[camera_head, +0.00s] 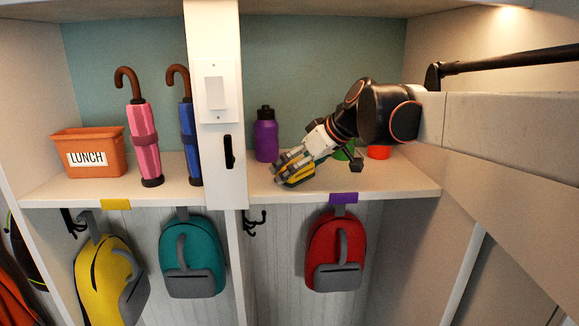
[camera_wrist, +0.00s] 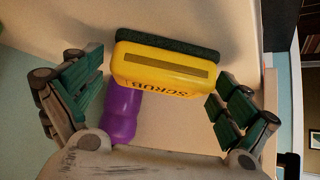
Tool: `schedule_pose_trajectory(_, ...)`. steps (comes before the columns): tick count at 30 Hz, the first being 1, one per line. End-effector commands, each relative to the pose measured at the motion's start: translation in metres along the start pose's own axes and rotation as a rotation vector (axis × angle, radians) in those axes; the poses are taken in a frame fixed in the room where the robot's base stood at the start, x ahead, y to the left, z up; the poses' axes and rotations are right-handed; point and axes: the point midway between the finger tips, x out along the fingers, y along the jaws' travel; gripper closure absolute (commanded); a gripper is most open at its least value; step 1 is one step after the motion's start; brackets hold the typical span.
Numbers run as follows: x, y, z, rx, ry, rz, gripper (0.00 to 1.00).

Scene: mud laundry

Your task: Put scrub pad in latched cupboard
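The scrub pad (camera_wrist: 168,72) is a yellow block marked SCRUB with a dark green pad along one side. In the head view the scrub pad (camera_head: 297,178) lies on the right shelf near its front edge, partly covered by my gripper (camera_head: 290,168). In the wrist view my gripper (camera_wrist: 160,88) is open, its fingers on either side of the scrub pad with gaps between them and it. A narrow white upright panel (camera_head: 228,110) carries a switch plate and a black handle (camera_head: 228,152). I cannot tell whether it belongs to the latched cupboard.
A purple bottle (camera_head: 265,135) stands behind the scrub pad. A green item (camera_head: 344,153) and a red item (camera_head: 379,152) are to the right. The left shelf holds a LUNCH bin (camera_head: 90,153), a pink umbrella (camera_head: 144,140) and a blue umbrella (camera_head: 189,140). Backpacks hang below.

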Motion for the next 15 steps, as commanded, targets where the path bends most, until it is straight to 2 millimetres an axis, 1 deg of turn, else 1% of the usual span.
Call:
schedule_pose_trajectory(11,-0.003,0.0,-0.002,0.0,0.0,0.0,0.02)
schedule_pose_trajectory(14,-0.012,0.0,-0.001,0.002,0.0,0.001,0.02)
schedule_pose_trajectory(15,-0.018,0.0,-0.001,0.002,0.0,0.001,0.02)
